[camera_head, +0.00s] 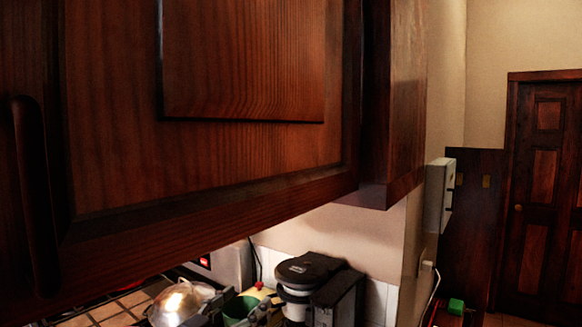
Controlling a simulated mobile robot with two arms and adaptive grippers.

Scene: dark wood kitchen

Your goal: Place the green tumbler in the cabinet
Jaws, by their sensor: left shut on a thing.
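The green tumbler (239,308) is low in the head view, near the bottom edge, and only its upper part shows. My left gripper (243,312) is shut on it, with dark fingers on both sides of the tumbler. The dark wood cabinet (393,100) is above and to the right of the gripper. A large panelled cabinet door (230,160) fills the upper left of the view, with its handle (35,195) at the far left. The door appears swung out towards me, and the cabinet's inside is hidden. My right gripper is not seen.
A black and white coffee maker (312,272) stands just right of the tumbler. A small green object (456,306) is at the lower right. The door's lower edge hangs above the counter.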

